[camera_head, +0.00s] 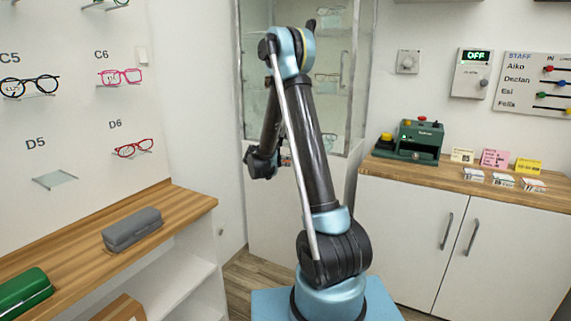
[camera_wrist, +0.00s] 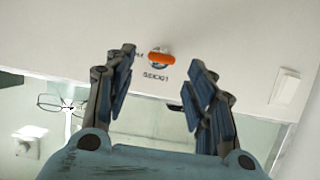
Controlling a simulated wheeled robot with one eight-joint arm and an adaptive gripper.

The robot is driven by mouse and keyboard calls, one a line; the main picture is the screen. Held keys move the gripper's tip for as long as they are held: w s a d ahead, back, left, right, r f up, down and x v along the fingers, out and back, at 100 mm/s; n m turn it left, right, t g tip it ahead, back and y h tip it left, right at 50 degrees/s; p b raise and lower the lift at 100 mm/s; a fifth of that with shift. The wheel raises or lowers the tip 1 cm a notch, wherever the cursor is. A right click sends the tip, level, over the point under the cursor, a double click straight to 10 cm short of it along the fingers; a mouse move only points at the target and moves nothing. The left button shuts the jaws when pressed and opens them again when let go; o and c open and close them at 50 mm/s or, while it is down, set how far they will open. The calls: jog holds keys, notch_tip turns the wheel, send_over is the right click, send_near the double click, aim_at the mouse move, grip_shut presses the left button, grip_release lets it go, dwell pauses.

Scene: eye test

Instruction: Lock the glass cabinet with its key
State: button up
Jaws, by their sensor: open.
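The glass cabinet (camera_head: 355,75) stands at the back, behind my arm, with a white base and eyeglasses inside. In the wrist view, a pale panel (camera_wrist: 220,35) borders glass with eyeglasses (camera_wrist: 55,103) behind it. An orange piece (camera_wrist: 160,57), seemingly the key's head, shows on that panel beside small dark lettering that looks upside down. My gripper (camera_wrist: 162,72) is open, its two fingertips left and right of the orange piece in the picture. Neither finger visibly touches it. In the head view, my gripper (camera_head: 262,163) is in front of the cabinet's lower part, mostly hidden.
A white plate (camera_wrist: 288,87) is on the panel's right. A wooden counter (camera_head: 460,185) with a green machine (camera_head: 410,142) and cards stands at right. At left, a wooden shelf (camera_head: 75,255) holds a grey case (camera_head: 132,230) and a green case (camera_head: 22,295).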

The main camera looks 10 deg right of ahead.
jog(key=shift+x, duration=1.4)
